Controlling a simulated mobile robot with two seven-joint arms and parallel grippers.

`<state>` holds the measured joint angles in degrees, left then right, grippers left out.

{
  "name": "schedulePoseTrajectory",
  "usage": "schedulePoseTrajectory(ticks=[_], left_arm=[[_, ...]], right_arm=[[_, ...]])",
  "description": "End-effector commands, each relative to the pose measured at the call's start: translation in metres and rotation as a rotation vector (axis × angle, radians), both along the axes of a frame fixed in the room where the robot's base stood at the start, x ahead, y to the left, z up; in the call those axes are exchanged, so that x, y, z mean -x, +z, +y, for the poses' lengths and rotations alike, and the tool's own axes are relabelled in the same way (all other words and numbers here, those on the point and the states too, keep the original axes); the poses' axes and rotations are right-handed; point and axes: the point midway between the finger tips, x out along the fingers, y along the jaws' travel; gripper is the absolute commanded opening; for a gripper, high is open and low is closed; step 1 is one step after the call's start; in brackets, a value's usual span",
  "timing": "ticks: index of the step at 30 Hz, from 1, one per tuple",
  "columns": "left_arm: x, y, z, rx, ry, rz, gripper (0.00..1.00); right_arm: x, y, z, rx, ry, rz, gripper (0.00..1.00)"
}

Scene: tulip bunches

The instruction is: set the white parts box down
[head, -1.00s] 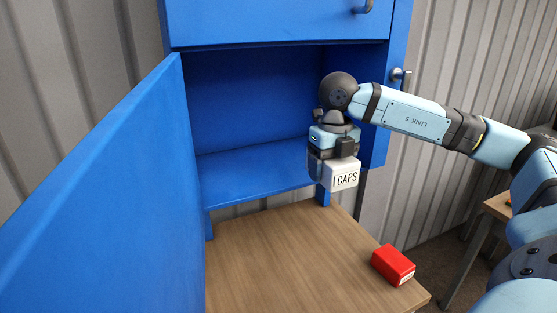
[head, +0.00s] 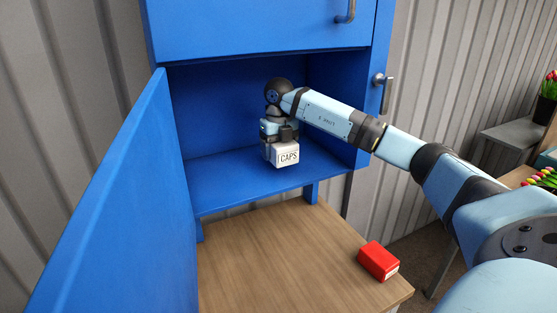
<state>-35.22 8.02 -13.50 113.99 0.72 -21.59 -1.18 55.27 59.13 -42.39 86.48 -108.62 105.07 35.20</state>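The white parts box (head: 283,154), with "CAPS" lettered on its front, is inside the blue cabinet's open compartment, at or just above the shelf (head: 225,180). I cannot tell whether it touches the shelf. My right gripper (head: 279,139) is over the box from above and looks shut on it; the fingers are partly hidden by the gripper body. My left gripper is not in view.
The cabinet's open door (head: 115,210) stands on the left. A cabinet side wall is close on the right of my arm. A red box (head: 378,261) lies on the wooden table (head: 280,255) below. Tulips (head: 548,85) show at far right. The shelf's left part is clear.

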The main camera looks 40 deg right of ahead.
Motion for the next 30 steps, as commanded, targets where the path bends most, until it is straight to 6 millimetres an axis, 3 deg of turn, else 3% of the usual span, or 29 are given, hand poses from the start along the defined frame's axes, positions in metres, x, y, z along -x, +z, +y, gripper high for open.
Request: schedulePoseTrajectory(ticks=[10, 22, 23, 24, 26, 30], left_arm=[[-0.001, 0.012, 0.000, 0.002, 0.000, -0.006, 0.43], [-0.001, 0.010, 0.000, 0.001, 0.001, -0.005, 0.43], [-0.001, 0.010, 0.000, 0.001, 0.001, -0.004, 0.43], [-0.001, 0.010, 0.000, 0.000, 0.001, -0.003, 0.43], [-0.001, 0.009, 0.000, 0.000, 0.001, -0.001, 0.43], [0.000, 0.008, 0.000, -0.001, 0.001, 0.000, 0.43]], right_arm=[[0.000, -0.036, 0.000, 0.000, 0.000, 0.001, 0.41], [-0.003, -0.045, -0.001, 0.000, 0.000, -0.002, 0.41], [-0.003, -0.045, -0.001, -0.001, 0.000, -0.001, 0.77], [-0.003, -0.045, -0.001, -0.001, 0.000, -0.001, 0.86], [-0.003, -0.045, -0.001, -0.001, 0.000, -0.001, 1.00], [-0.003, -0.045, -0.001, -0.001, 0.000, -0.001, 1.00]])
